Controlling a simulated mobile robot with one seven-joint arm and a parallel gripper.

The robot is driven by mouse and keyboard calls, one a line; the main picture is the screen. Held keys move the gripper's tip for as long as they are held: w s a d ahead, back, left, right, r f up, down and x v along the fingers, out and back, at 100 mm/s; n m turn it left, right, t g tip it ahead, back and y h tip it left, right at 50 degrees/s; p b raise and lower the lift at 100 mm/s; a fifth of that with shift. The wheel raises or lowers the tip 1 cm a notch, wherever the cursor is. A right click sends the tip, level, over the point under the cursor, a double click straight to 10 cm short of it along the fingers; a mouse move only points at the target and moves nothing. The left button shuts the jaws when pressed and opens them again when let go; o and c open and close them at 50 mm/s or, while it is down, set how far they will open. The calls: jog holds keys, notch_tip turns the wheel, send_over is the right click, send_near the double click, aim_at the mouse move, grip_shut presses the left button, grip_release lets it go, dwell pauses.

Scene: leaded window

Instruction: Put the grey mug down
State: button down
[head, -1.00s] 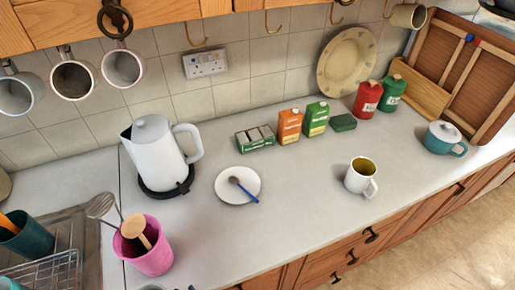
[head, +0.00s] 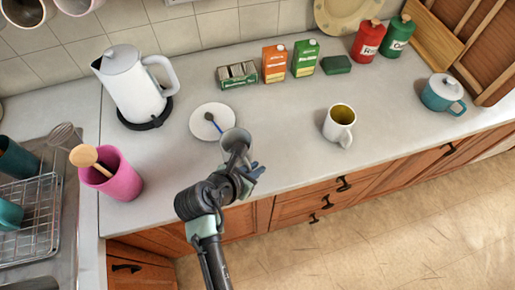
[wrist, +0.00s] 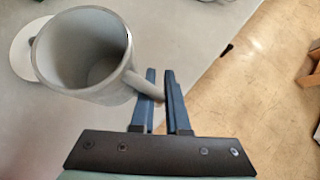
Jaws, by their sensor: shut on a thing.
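The grey mug (wrist: 80,62) is upright in the wrist view, its open mouth towards the camera and empty inside. My gripper (wrist: 163,85) is shut on its handle, with the blue fingers on either side of the handle. In the head view the grey mug (head: 236,142) is at the front edge of the counter, just in front of the white saucer, partly covering the saucer's edge. My gripper (head: 252,170) is to its lower right there. I cannot tell whether the mug's base touches the counter.
A white saucer (head: 202,128) with a spoon lies behind the mug. A white mug (head: 338,128) stands to the right, a white kettle (head: 135,90) and pink pot (head: 112,180) to the left. The grey counter (head: 285,135) is clear between the mugs.

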jog(key=w+d+r+m+g+h, duration=0.1)
jog(key=w+d+r+m+h, duration=0.1)
jog(key=w+d+r+m, duration=0.15)
jog(key=shift+n, duration=0.35)
jog(key=f, duration=0.8)
jog(key=shift+w+a+f, duration=0.15)
jog(key=shift+a+f, duration=0.2)
jog(key=shift+a, duration=0.05)
jog(key=c, duration=0.9)
grip_release()
jog(key=shift+r, duration=0.1)
